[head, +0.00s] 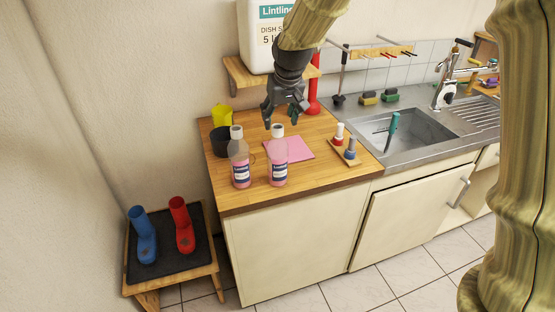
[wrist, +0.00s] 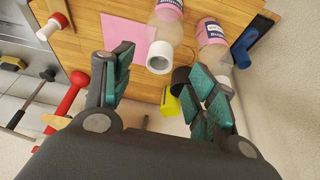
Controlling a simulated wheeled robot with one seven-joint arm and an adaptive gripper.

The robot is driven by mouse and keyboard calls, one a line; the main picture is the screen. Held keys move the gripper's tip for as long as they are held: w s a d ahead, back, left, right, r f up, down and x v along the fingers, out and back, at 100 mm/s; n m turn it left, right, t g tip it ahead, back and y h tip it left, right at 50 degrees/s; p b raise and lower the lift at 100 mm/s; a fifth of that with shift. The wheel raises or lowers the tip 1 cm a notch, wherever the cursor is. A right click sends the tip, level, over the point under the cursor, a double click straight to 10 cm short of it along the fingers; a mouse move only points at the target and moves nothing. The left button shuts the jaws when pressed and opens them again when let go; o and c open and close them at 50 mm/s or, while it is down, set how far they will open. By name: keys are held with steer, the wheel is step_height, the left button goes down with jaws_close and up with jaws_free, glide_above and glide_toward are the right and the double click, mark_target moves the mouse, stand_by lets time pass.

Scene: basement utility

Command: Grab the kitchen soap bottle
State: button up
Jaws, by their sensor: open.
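Two similar clear bottles with pink liquid and labels stand upright on the wooden counter, the left bottle (head: 240,160) and the right bottle (head: 278,165). I cannot read which one is the kitchen soap. My gripper (head: 281,117) is open and empty, above and behind the right bottle. In the wrist view, the right bottle (wrist: 167,22) shows between and beyond the fingertips of my gripper (wrist: 162,62). The left bottle (wrist: 212,42) shows beyond the right-hand finger. No contact with either bottle is visible.
A pink cloth (head: 290,148) lies behind the bottles. A dark cup (head: 221,140) and a yellow item (head: 222,115) stand behind the left bottle. A large white dish-soap canister (head: 255,40) sits on a shelf.

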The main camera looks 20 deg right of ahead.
mark_target(277, 128)
steer(key=shift+p+x, duration=1.15)
steer(key=shift+x, duration=1.8)
jaws_close()
